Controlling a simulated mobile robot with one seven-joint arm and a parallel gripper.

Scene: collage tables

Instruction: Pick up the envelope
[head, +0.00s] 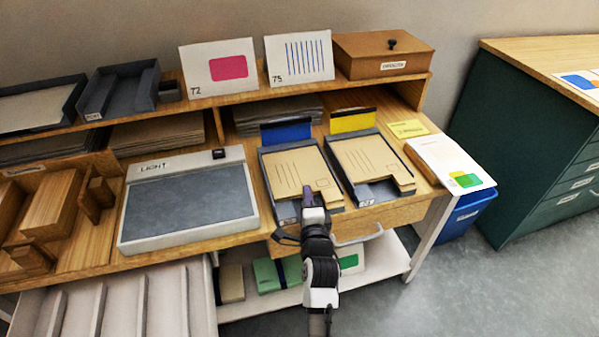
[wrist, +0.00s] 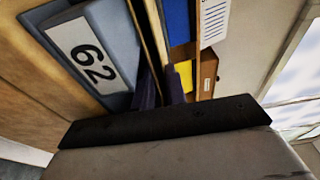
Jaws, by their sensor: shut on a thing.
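A tan envelope (head: 295,165) with printed lines lies in the left of two grey trays, in front of a blue divider (head: 286,132). My gripper (head: 309,194) is at its front edge, over the tray's front. In the wrist view, my gripper (wrist: 161,88) is shut on the envelope, whose thin edge (wrist: 148,40) runs up between the dark fingers. The tray (wrist: 68,25) with its label "62" is just beside. A second tan envelope (head: 364,155) lies in the right tray, in front of a yellow divider (head: 352,120). The fingers' exact contact is partly hidden in the head view.
A light box (head: 190,208) stands left of the trays. A white sheet with coloured shapes (head: 448,160) lies at the table's right edge. A shelf with cards and a wooden box (head: 382,55) is behind. A blue bin (head: 466,215) and green cabinet (head: 520,150) stand right.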

